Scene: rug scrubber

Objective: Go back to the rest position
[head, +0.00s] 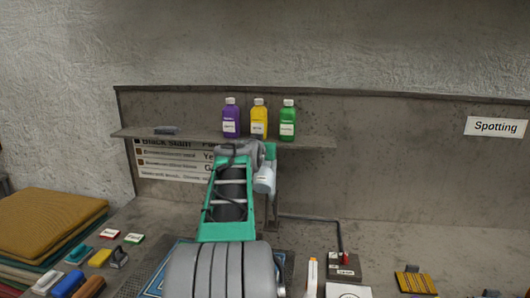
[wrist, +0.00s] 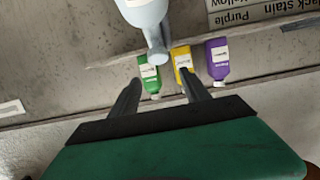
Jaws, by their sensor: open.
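My gripper (wrist: 158,78) is open, with two dark fingers spread apart and nothing between them. In the head view my arm reaches up the middle toward the shelf and hides most of the gripper. A pale grey-blue bottle (wrist: 146,12) shows beyond the fingertips in the wrist view, apart from them. A pale bottle also shows just right of my arm in the head view (head: 265,180); I cannot tell what supports it.
A shelf (head: 310,142) holds purple (head: 230,120), yellow (head: 259,121) and green (head: 288,121) bottles. Folded cloths (head: 50,222) lie at left, with brushes (head: 70,284) in front. A framed pad (head: 416,282) lies at right.

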